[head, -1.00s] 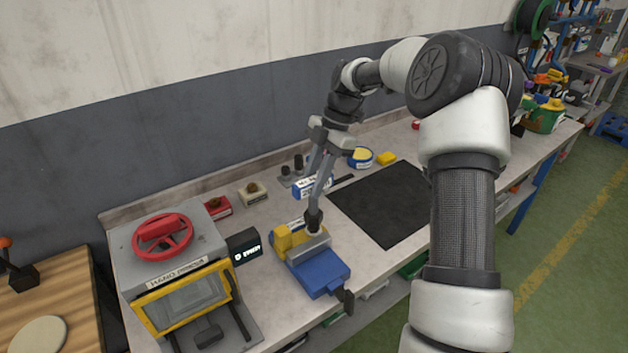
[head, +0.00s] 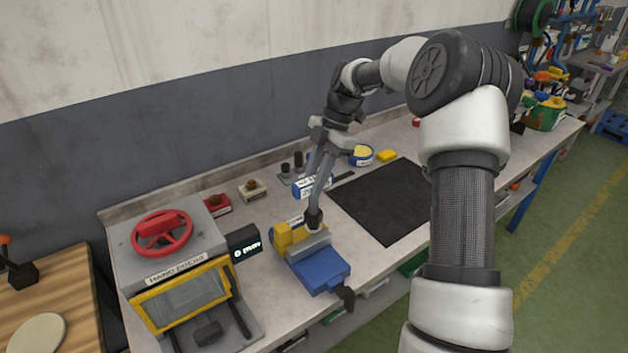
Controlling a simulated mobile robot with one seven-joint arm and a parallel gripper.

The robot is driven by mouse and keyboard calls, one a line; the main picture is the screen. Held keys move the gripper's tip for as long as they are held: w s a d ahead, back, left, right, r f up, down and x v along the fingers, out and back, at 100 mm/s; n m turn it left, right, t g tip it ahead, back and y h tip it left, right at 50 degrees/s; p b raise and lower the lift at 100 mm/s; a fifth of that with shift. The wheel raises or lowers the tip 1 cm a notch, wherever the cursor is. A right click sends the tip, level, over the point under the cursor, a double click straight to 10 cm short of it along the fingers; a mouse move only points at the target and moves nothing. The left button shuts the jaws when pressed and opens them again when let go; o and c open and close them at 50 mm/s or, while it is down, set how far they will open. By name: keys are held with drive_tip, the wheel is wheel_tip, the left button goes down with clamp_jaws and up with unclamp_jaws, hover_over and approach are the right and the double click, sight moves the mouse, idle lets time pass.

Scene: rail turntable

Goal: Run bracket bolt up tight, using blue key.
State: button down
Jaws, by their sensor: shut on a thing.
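The key's lower end meets the light grey bracket (head: 312,243) at the top of the vise, beside a yellow block (head: 289,236). The bolt is hidden under the key, so I cannot tell how far in it sits.
A hand press (head: 180,270) with a red wheel and a small dark display (head: 243,243) stand left of the vise. Behind are a stand with dark posts (head: 290,172) and a blue-and-white labelled container (head: 305,188). A black mat (head: 385,205) lies clear to the right.

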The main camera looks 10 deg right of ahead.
drive_tip(key=shift+f+b, duration=0.6)
drive_tip(key=shift+f, duration=0.35)
idle(0.8)
drive_tip(key=shift+m, duration=0.3)
drive_tip(key=shift+m+t+b, duration=0.9)
drive_tip(key=shift+m+b, duration=0.5)
drive_tip(key=shift+m, duration=0.9)
drive_tip(key=shift+m+b, duration=0.3)
drive_tip(key=shift+b, duration=0.15)
